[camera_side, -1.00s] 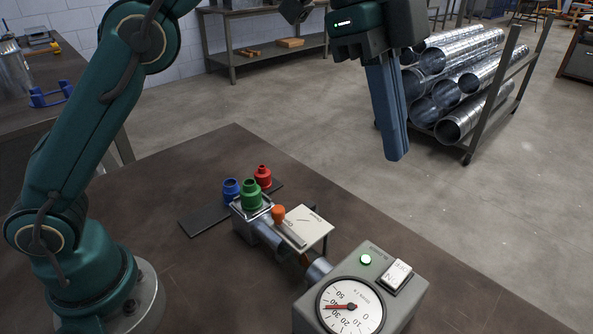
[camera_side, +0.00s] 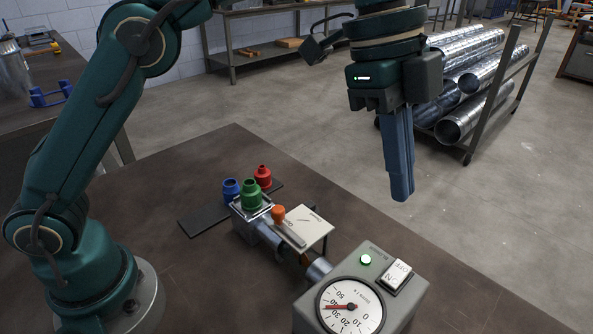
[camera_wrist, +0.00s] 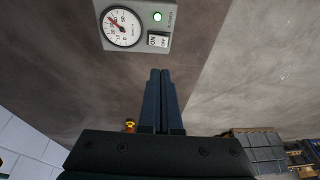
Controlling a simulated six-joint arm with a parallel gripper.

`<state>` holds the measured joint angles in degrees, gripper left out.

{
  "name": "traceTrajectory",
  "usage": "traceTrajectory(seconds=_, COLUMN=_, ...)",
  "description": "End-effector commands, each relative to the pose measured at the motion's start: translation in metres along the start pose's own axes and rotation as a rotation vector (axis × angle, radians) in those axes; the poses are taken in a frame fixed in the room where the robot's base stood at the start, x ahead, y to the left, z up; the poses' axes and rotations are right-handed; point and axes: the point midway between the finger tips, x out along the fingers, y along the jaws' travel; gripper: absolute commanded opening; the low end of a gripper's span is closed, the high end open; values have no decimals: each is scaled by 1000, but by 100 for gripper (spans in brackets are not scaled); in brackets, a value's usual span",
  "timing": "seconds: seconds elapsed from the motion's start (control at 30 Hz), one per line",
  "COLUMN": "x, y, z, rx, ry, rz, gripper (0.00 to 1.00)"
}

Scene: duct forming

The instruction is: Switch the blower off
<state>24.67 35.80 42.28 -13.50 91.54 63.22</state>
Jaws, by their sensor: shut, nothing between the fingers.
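The blower box (camera_side: 322,300) is a grey housing at the front of the table, with a round dial gauge (camera_side: 349,306), a lit green lamp (camera_side: 365,259) and a white rocker switch (camera_side: 397,276) on top. The dial's red needle points away from 0. In the wrist view the box (camera_wrist: 150,43) is at the top, with the gauge (camera_wrist: 122,27), lit lamp (camera_wrist: 157,16) and switch (camera_wrist: 158,40). My gripper (camera_side: 402,198) points down, shut and empty, in the air above and beyond the switch. Its blue fingers (camera_wrist: 160,72) lie side by side in the wrist view.
A duct with a white plate (camera_side: 303,226) and an orange knob (camera_side: 278,213) runs left from the box. Green (camera_side: 251,194), blue (camera_side: 231,189) and red (camera_side: 263,176) fittings stand behind it. A rack of metal pipes (camera_side: 470,75) stands on the floor. The air above the switch is clear.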

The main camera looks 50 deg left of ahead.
Motion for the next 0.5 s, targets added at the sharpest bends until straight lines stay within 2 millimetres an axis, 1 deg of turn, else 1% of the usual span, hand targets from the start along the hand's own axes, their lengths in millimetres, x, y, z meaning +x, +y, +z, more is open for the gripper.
traceTrajectory(seconds=0.23, x=30, y=2, z=0, rx=0, ry=-2, rz=3, gripper=0)
traceTrajectory(seconds=0.5, x=82, y=2, z=1, rx=1, ry=-3, rz=5, gripper=0)
